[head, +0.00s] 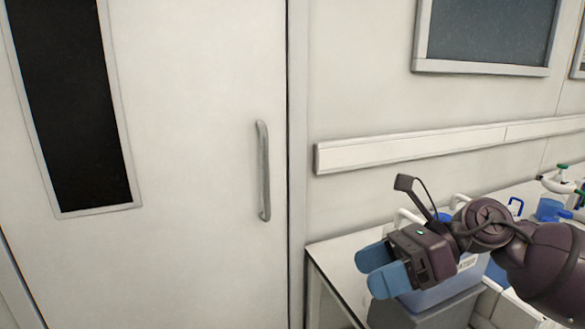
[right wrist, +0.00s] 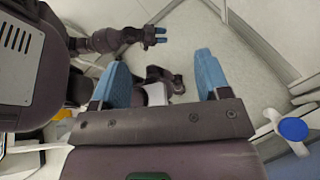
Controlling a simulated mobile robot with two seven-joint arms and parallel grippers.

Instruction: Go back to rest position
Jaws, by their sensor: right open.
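My right gripper (head: 378,268) is in the lower right of the head view, its two blue fingers apart and nothing between them. It is in front of the bench's left end and partly covers a blue bin. In the right wrist view its fingers (right wrist: 160,78) are spread wide over pale floor and parts of my own body. My left gripper (right wrist: 160,36) shows small at the top of that view, with blue fingertips. It is too small there to tell whether it is open or shut. The left gripper is not in the head view.
A white door (head: 215,85) with a grey handle (head: 263,170) fills the left. A bench (head: 336,262) runs along the right wall, under a white rail (head: 410,149). The blue bin (head: 440,293) and blue equipment (head: 548,209) are on the right. A blue round knob (right wrist: 292,129) is near my wrist.

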